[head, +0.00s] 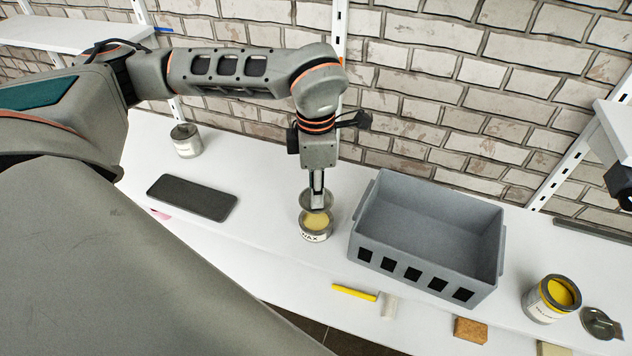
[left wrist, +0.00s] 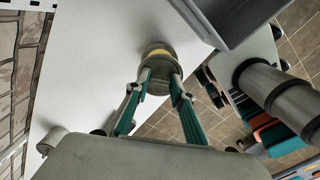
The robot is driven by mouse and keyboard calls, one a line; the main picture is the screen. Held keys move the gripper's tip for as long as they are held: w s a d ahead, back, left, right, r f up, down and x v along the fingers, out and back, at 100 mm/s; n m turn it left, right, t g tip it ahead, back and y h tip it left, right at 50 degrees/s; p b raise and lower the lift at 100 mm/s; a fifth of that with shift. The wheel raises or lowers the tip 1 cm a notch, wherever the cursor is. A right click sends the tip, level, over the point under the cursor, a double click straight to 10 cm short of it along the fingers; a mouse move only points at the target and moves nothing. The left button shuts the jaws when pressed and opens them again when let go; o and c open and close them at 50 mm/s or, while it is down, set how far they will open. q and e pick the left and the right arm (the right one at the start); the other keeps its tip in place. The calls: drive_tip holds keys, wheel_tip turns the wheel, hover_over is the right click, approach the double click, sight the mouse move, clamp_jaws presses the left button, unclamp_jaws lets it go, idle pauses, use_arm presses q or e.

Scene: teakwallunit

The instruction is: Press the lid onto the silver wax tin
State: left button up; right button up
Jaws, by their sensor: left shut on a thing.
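The silver wax tin (head: 315,234) stands upright on the white shelf with yellow wax showing in its open top; its label reads WAX. The tin also shows in the left wrist view (left wrist: 157,48), just beyond my fingertips. My left gripper (head: 318,203) points down over the tin, shut on the round grey lid (head: 304,199). The lid (left wrist: 158,88) sits between my fingertips in the left wrist view. It is above the tin's rear, and yellow wax shows in front of it. Whether lid and rim touch is unclear.
A grey crate (head: 394,269) stands close right of the tin. A black slab (head: 192,197) and a grey can (head: 186,142) are to the left. An open yellow-filled can (head: 543,304) and loose lid (head: 600,325) are at right. A yellow stick (head: 354,293) lies in front.

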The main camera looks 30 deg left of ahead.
use_arm(q)
drive_tip(key=shift+f+b, duration=1.9)
drive_tip(key=shift+f, duration=1.2)
drive_tip(key=shift+f, duration=0.1)
drive_tip(key=shift+p, duration=0.3)
idle(0.5)
drive_tip(key=o, duration=1.4)
drive_tip(key=shift+c, duration=0.2)
